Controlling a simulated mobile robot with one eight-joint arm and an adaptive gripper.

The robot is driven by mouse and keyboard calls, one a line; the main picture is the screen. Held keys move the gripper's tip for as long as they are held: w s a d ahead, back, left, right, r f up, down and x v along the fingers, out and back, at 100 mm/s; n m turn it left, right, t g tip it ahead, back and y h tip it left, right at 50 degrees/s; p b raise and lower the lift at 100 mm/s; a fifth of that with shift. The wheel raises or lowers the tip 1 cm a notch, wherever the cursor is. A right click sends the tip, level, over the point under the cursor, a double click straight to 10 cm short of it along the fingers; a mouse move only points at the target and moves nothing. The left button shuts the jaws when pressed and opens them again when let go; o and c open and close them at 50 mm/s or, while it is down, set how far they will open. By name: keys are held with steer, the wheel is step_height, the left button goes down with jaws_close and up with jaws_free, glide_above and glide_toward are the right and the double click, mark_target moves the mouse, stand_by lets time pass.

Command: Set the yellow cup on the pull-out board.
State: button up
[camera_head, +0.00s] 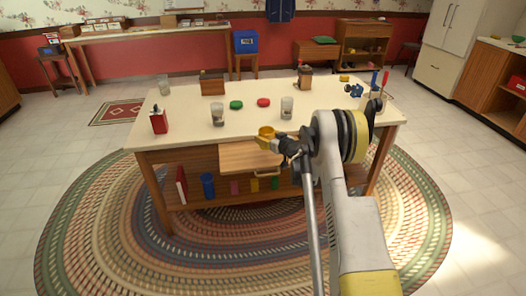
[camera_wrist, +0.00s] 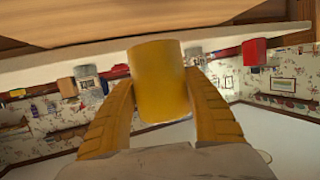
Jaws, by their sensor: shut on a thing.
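The yellow cup (camera_head: 266,132) is held in my gripper (camera_head: 284,141) near the front edge of the table. In the wrist view, the yellow cup (camera_wrist: 160,80) sits between the two yellow fingers of my gripper (camera_wrist: 163,105), which are shut on it. The pull-out board (camera_head: 245,157) is a wooden slab that sticks out from the table's front. In the head view, the cup appears just above the board's back right part. I cannot tell whether the cup touches the board.
On the white tabletop (camera_head: 180,132) stand two glass jars (camera_head: 217,117) (camera_head: 287,107), a red bottle (camera_head: 158,121), a green disc (camera_head: 236,104) and a red disc (camera_head: 263,102). The board's left part is bare. Several coloured items stand on the shelf below.

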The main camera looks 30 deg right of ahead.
steer(key=shift+w+a+f, duration=0.55)
steer(key=shift+w, duration=0.05)
step_height(320, 180, down, 4)
steer(key=b, duration=0.2)
steer(key=shift+b, duration=0.35)
steer(key=o, duration=1.2)
steer(key=shift+f, duration=0.1)
steer(key=shift+o, duration=0.2)
